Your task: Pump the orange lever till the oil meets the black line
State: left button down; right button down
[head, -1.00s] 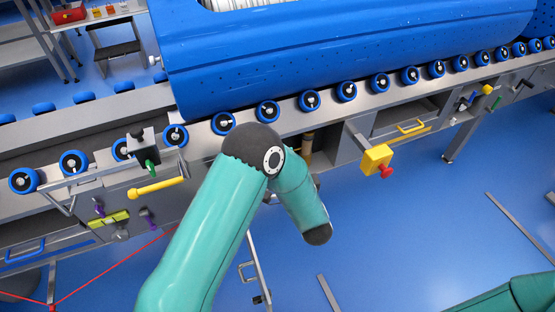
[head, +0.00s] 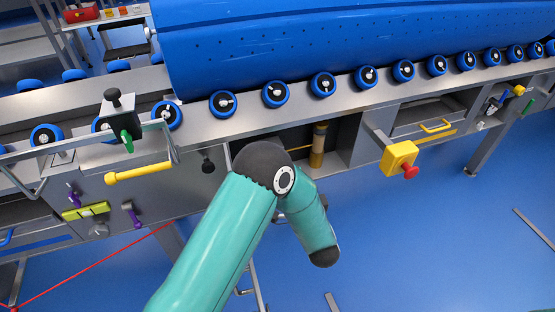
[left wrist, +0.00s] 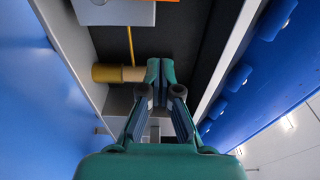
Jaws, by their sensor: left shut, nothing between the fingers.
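An amber cylinder with a paler tan end (head: 318,146) stands upright in the open recess under the roller rail. What seems to be the same cylinder lies sideways in the left wrist view (left wrist: 108,73). I cannot make out a black line on it. In the left wrist view, my left gripper (left wrist: 164,88) is shut and empty, its fingertips just beside the tan end; I cannot tell if they touch. An orange piece (left wrist: 145,13) beside a pale block is cut off at the top; I cannot tell if it is the lever. My right gripper is out of view.
A yellow box with a red button (head: 400,158) juts out right of the recess. A yellow handle (head: 140,172) and a black knob (head: 208,167) are to its left. A large blue tub (head: 340,45) rests on the blue rollers above. Blue floor is open at lower right.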

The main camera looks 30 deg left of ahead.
pick_arm(q)
jog(key=w+a+b, duration=0.2)
jog(key=w+a, duration=0.2)
jog(key=a, duration=0.4)
jog(key=shift+a+b, duration=0.2)
jog(key=shift+b, duration=0.15)
jog(key=shift+w, duration=0.1)
jog(key=shift+d, duration=0.1)
dwell(0.3)
